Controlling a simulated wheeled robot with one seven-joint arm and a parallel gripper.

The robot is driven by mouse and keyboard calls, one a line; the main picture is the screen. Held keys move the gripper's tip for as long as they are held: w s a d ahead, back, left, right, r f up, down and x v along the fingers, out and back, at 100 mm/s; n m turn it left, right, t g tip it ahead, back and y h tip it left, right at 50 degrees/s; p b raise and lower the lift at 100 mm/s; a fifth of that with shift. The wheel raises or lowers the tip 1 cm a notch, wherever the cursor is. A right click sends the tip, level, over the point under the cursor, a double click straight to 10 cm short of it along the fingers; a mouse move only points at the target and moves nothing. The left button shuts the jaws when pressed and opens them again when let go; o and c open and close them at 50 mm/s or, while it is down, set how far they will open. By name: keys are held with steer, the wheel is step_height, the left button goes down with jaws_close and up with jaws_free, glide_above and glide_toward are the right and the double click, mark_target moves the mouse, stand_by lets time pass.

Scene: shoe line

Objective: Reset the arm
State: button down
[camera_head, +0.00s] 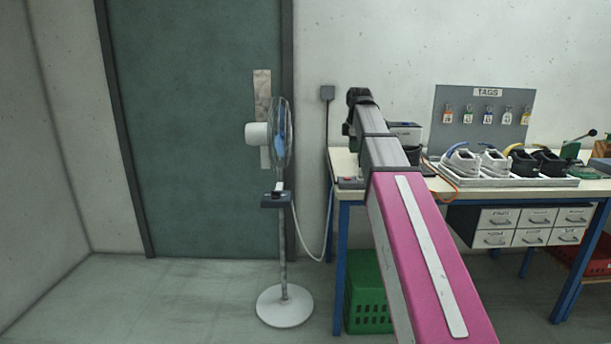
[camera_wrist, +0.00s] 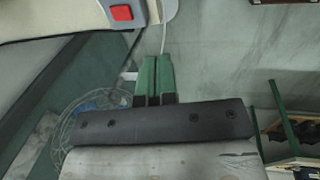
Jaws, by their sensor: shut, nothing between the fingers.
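My arm reaches away from the camera in the head view, pink near and grey farther out, in front of the workbench's left end. Its dark far end stands up against the wall, above the bench top. My gripper (camera_wrist: 155,78) shows in the wrist view as two green fingers side by side, closed together with nothing between them. The head view does not clearly show the fingers.
A standing fan (camera_head: 281,140) is left of my arm, before a green door (camera_head: 200,120). The workbench (camera_head: 343,165) at right carries shoes in a white tray (camera_head: 500,181). A green crate (camera_head: 368,300) is below. Floor at left is clear.

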steer(key=s+f+m+g, duration=0.1)
steer(key=s+f+m, duration=0.3)
steer(key=f, duration=0.9)
steer(key=s+f+m, duration=0.4)
steer(key=s+f, duration=0.1)
steer(key=f, duration=0.8)
steer(key=s+d+f+m+g, duration=0.1)
steer(key=s+f+m, duration=0.9)
steer(key=s+f, duration=0.6)
step_height(320, 180, down, 5)
steer(key=shift+s+d+r, duration=0.2)
steer(key=shift+s+d, duration=0.05)
steer(key=shift+d, duration=0.05)
